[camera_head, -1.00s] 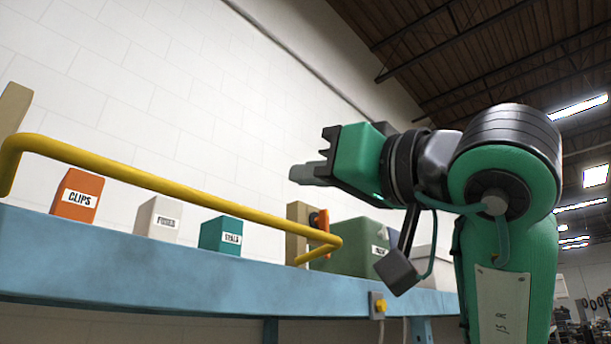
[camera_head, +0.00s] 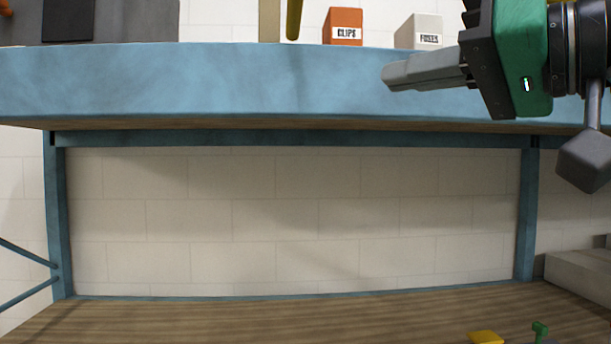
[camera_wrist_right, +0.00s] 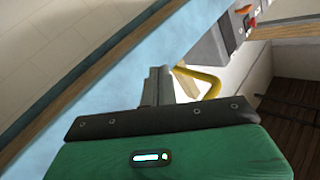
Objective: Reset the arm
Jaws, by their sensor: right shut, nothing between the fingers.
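My right gripper (camera_head: 400,77) comes in from the upper right of the head view, green with grey fingers pointing left. It is shut and empty, in front of the blue shelf edge (camera_head: 250,85). In the right wrist view its shut fingers (camera_wrist_right: 158,84) point up the picture, close to the blue edge (camera_wrist_right: 110,92). I cannot tell from these frames whether it touches the shelf. My left gripper is in neither view.
An orange CLIPS box (camera_head: 343,27) and a white FUSES box (camera_head: 419,31) stand on the shelf. A yellow rail (camera_wrist_right: 207,82) shows near the fingers. Below lies a wooden surface (camera_head: 250,320) with a yellow item (camera_head: 485,337). The space between shelf and wooden surface is open.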

